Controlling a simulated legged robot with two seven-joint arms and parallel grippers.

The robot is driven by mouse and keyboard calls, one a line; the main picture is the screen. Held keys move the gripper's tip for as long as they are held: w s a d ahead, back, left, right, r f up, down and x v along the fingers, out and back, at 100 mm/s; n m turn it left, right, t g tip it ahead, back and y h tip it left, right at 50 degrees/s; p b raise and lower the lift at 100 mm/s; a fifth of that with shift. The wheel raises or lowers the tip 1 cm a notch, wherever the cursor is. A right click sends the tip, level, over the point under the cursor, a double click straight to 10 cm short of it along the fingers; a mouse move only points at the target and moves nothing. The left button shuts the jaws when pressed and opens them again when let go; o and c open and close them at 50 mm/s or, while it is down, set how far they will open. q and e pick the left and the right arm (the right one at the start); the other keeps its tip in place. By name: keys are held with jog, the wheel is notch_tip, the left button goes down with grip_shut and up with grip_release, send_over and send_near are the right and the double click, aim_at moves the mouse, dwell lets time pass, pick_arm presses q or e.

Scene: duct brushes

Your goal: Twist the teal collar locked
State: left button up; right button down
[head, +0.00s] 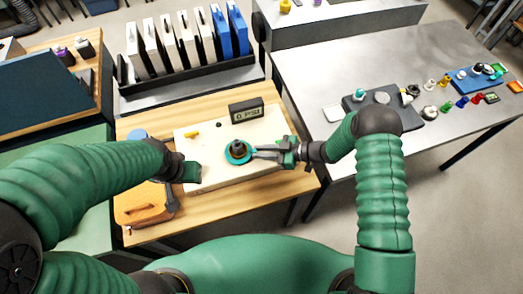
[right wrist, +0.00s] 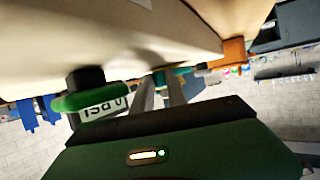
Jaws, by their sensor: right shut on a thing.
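The teal collar (head: 231,157) is a ring around a dark upright hub (head: 238,146) on a pale board. My right gripper (head: 256,153) reaches in from the right, its fingers shut on the collar's right side. In the right wrist view its two fingers (right wrist: 163,95) meet a small teal part (right wrist: 180,72) of the collar, partly hidden. My left gripper (head: 191,172) is at the board's left edge, apart from the collar; its finger opening does not show.
The pale board (head: 215,180) lies on a wooden table (head: 135,122). A gauge (head: 246,109) reading 0 PSI stands behind the collar. An orange case (head: 140,207) lies left. A metal table with small parts stands right.

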aim_at(243, 164)
jog(key=shift+s, duration=0.15)
jog(key=shift+s+a+m+t+h+p, duration=0.1)
jog(key=shift+s+m+t+h+p, duration=0.2)
jog(key=shift+s+m+t+p, duration=0.45)
jog(key=shift+s+a+m+t+h, duration=0.1)
jog(key=shift+s+m+t+h, duration=0.15)
jog(key=shift+m+t, duration=0.35)
jog(key=shift+s+a+m+t+h, duration=0.1)
jog(key=shift+s+m+t+h, duration=0.15)
jog(key=shift+m+t, duration=0.25)
jog(key=s+a+m+t+h, duration=0.1)
jog(key=m+t, duration=0.1)
jog(key=s+a+m+t+h, duration=0.1)
jog(key=m+t+h, duration=0.1)
jog(key=shift+s+f, duration=0.1)
jog(key=shift+s, duration=0.2)
jog(key=a+m+t+h, duration=0.1)
jog(key=s+a+m+h, duration=0.1)
jog(key=m+h, duration=0.1)
jog(key=shift+s+m+t+h+p, duration=0.1)
jog(key=shift+m+t+h+p, duration=0.15)
jog(key=shift+t+h+p, duration=0.1)
jog(key=shift+s+a+m+t+h, duration=0.15)
jog(key=shift+a+m+t+h, duration=0.4)
jog(key=shift+m+h, duration=0.55)
jog(key=shift+r, duration=0.2)
